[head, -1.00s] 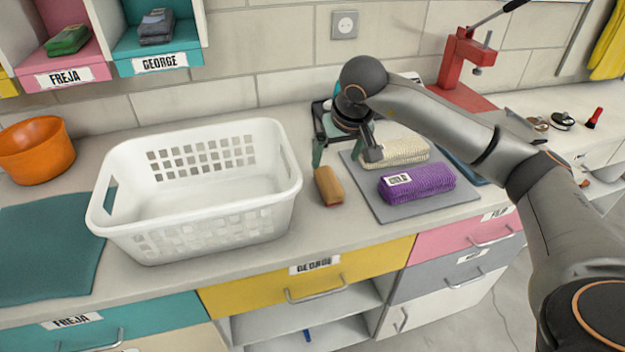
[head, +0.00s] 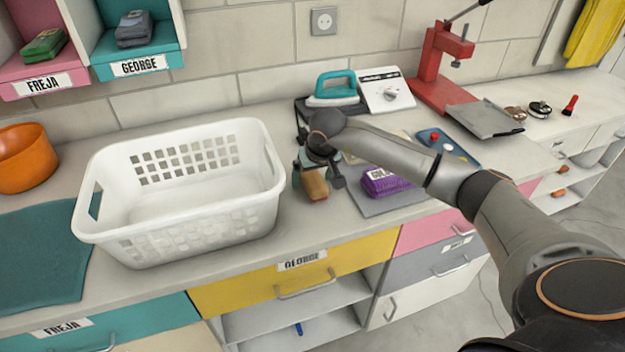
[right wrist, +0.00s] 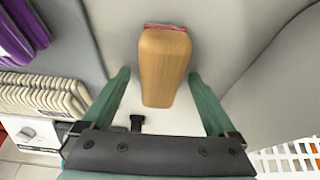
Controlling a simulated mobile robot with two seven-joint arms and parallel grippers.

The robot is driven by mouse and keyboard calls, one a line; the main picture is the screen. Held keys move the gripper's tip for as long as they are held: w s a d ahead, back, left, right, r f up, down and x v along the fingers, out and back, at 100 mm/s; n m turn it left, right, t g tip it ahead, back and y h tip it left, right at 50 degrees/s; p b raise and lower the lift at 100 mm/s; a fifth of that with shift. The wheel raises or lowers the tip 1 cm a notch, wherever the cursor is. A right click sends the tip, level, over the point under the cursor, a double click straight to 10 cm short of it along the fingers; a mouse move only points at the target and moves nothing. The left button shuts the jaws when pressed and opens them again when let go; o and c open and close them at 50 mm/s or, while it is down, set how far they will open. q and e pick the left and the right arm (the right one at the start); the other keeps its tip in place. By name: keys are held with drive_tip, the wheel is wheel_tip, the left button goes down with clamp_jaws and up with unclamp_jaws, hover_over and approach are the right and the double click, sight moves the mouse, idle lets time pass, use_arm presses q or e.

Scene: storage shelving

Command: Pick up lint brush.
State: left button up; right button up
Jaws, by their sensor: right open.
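The lint brush (head: 315,186) has a light wooden back and a thin red edge. It lies on the counter between the white basket and the grey mat. In the right wrist view the brush (right wrist: 163,66) reaches in between the two green fingers of my right gripper (right wrist: 164,92), with a gap on each side. My right gripper (head: 318,178) is open over the brush in the head view, and its wrist hides part of it. My left gripper is not in view.
A white laundry basket (head: 180,225) stands just left of the brush. A purple folded towel (head: 383,182) and a cream one (right wrist: 40,98) lie on the grey mat (head: 392,203) to the right. A teal iron (head: 335,88) stands behind.

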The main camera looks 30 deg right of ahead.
sight(311, 173)
drive_tip(key=shift+f, duration=0.15)
idle(0.4)
clamp_jaws()
idle(0.6)
drive_tip(key=shift+r, duration=0.5)
drive_tip(key=r+b, duration=0.1)
drive_tip(key=r, duration=0.2)
drive_tip(key=shift+s+r, duration=0.1)
drive_tip(key=shift+s, duration=0.1)
drive_tip(key=s+r, duration=0.2)
drive_tip(key=s+a+r, duration=0.1)
drive_tip(key=s+r, duration=0.2)
drive_tip(key=shift+a+r, duration=0.1)
drive_tip(key=shift+r, duration=0.25)
drive_tip(key=s+a+r+b, duration=0.1)
drive_tip(key=s+a+r, duration=0.1)
drive_tip(key=s, duration=0.6)
drive_tip(key=shift+r+b, duration=0.3)
drive_tip(key=shift+r, duration=0.45)
drive_tip(key=shift+s, duration=0.1)
